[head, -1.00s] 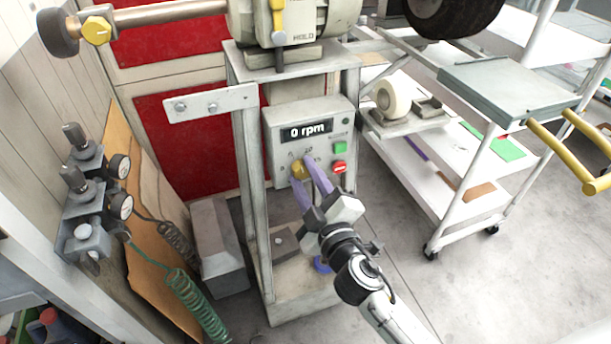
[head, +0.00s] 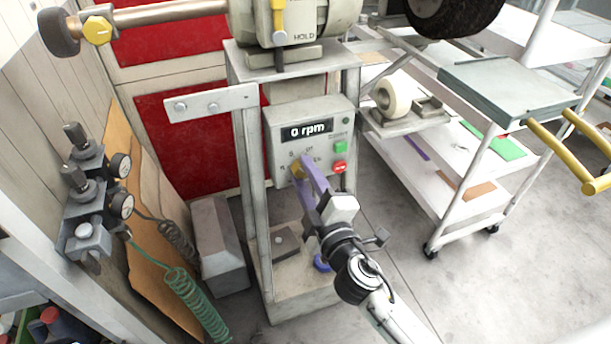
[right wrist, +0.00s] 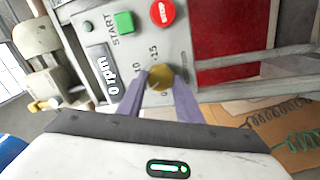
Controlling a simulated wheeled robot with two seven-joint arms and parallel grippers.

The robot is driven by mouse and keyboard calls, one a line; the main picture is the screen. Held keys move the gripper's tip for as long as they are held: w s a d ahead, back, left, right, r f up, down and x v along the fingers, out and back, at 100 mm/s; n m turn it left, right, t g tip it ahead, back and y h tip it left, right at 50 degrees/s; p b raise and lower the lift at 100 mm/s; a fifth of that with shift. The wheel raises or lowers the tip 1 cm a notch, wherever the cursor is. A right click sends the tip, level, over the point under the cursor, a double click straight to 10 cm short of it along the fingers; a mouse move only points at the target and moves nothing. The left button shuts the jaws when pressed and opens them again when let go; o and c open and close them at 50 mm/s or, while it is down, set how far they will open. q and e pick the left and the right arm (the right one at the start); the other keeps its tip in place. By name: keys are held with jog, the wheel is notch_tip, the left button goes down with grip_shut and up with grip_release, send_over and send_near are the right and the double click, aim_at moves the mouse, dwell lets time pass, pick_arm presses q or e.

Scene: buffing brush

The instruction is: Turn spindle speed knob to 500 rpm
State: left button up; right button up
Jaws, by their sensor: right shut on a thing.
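The spindle speed knob (head: 297,170) is a small yellow-gold dial on the grey control panel (head: 280,153). The display (head: 306,131) above it reads "0 rpm". My right gripper (head: 303,172) has its two purple fingers shut on the knob, one at each side. In the right wrist view the knob (right wrist: 161,74) shows between the fingertips, with scale marks such as 15 beside it. The fingers hide part of the scale, and I cannot tell the knob's exact setting. My left gripper is not in view.
A green START button (head: 340,146) and a red button (head: 339,167) sit just right of the knob. A white wheeled cart (head: 470,205) stands at the right. Pressure gauges (head: 121,205) are at the left. Bare floor lies between machine and cart.

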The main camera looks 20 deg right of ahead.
jog(key=o, duration=1)
jog(key=shift+o, duration=0.2)
jog(key=s+b, duration=0.2)
jog(key=s, duration=0.8)
jog(key=shift+s+d, duration=0.2)
